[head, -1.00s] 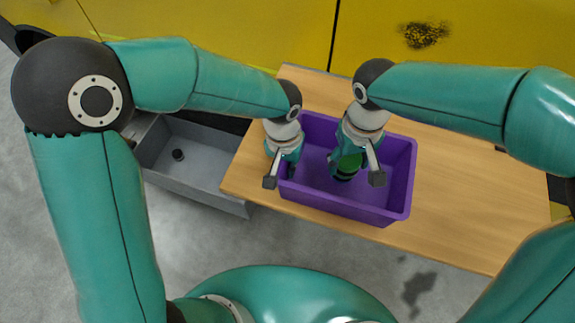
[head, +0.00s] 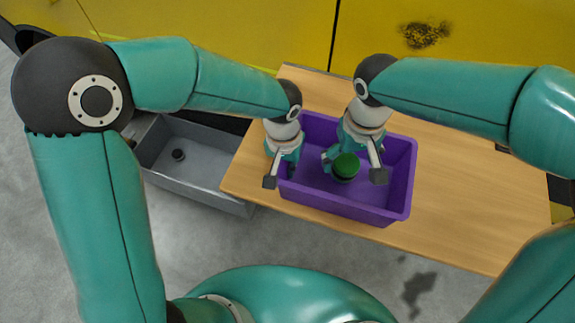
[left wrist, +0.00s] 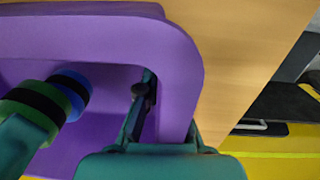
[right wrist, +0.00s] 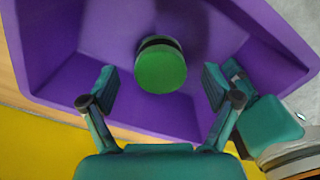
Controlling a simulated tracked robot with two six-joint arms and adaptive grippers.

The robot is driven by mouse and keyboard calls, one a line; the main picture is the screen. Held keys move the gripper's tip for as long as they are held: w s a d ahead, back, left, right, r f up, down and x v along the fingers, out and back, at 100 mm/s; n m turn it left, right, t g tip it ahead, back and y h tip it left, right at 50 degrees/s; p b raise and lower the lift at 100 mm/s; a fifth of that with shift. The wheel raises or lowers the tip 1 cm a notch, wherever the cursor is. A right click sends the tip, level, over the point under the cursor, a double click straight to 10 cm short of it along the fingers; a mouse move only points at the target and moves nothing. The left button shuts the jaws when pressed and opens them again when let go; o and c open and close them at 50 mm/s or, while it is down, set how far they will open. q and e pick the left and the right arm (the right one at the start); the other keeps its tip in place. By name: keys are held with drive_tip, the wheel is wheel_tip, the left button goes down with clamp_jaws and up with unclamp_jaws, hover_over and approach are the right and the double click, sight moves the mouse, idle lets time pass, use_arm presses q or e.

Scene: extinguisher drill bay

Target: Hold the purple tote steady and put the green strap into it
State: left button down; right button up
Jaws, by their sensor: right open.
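The purple tote (head: 402,180) stands on the wooden table, and its rim also shows in the left wrist view (left wrist: 183,60). The green strap (head: 346,167) is a round green roll with a black band, inside the tote. It shows in the right wrist view (right wrist: 161,70) beyond the fingertips. My right gripper (right wrist: 161,92) is open over the tote, its fingers apart on either side of the roll. My left gripper (head: 280,173) is shut on the tote's left wall, one finger inside and one outside. Whether the roll rests on the tote floor is hard to tell.
A blue roll (left wrist: 72,88) shows beside the green one in the left wrist view. A grey bin (head: 205,190) with a small dark round thing (head: 178,155) is left of the table. The wooden table (head: 470,200) is clear right of the tote. A yellow wall stands behind.

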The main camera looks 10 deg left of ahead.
sight(348, 165)
wheel_tip(348, 165, up, 11)
idle(0.3)
use_arm(q)
drive_tip(key=c, duration=1.2)
unclamp_jaws()
drive_tip(key=shift+c, duration=0.2)
